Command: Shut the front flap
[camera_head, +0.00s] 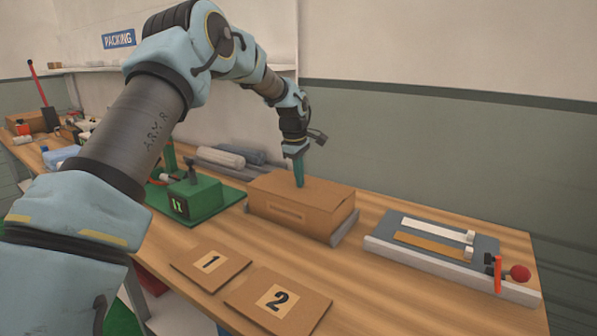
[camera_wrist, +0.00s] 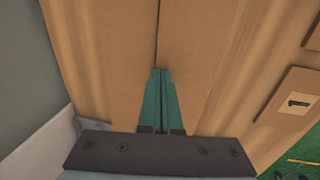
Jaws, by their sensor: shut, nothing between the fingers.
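The brown cardboard box (camera_head: 268,207) stands on the table, and its top looks flat and closed. In the wrist view two top panels lie side by side with a thin dark seam between them: the front flap (camera_wrist: 195,70) on the right and the back flap (camera_wrist: 115,70) on the left. My gripper (camera_head: 299,184) points straight down over the middle of the box top. Its green fingers (camera_wrist: 160,72) are shut together and empty, with their tips at the seam. I cannot tell whether they touch the cardboard.
A green block device (camera_head: 190,197) stands left on a green mat. A grey fixture (camera_head: 430,262) with a red-knobbed lever stands right. Rolls (camera_head: 220,157) lie behind, near the wall.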

